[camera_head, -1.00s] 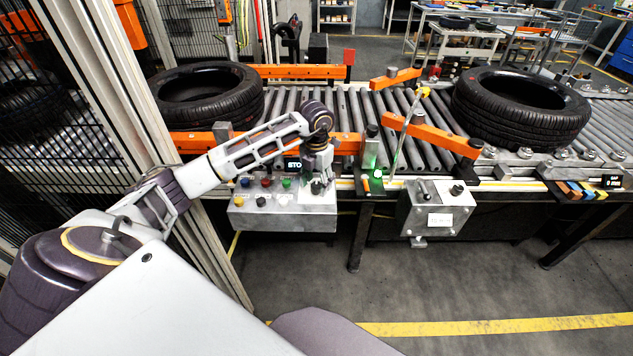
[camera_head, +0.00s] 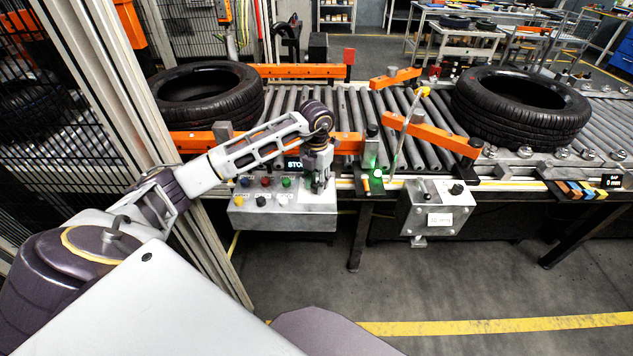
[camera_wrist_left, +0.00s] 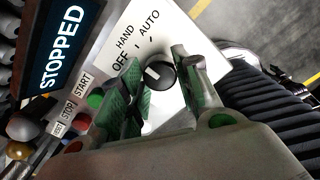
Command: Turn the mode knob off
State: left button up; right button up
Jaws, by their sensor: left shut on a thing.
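The black mode knob (camera_wrist_left: 160,75) has a white pointer mark and sits on a white plate (camera_wrist_left: 172,25) lettered OFF, HAND and AUTO. The pointer mark slants toward the upper left, on the OFF and HAND side; its exact position is hard to tell. My left gripper (camera_wrist_left: 158,82) is shut on the knob, with one green-padded finger on each side. In the head view my left gripper (camera_head: 317,187) is over the right end of the grey control box (camera_head: 285,221) and hides the knob. My right gripper is not in view.
A display (camera_wrist_left: 73,38) reads STOPPED. START (camera_wrist_left: 95,100) and other coloured buttons sit close to the gripper. A roller conveyor (camera_head: 350,105) with two tyres lies behind. A second grey box (camera_head: 432,222) hangs to the right, and a fence post (camera_head: 120,90) stands at left.

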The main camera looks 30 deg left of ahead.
aim_at(316, 184)
pick_arm(q)
jog(key=shift+n, duration=0.3)
jog(key=n, duration=0.3)
jog(key=shift+n, duration=2.5)
jog(key=o, duration=1.1)
jog(key=shift+c, duration=0.2)
jog(key=shift+r, duration=0.15)
notch_tip(316, 184, up, 12)
jog(key=shift+f, duration=0.2)
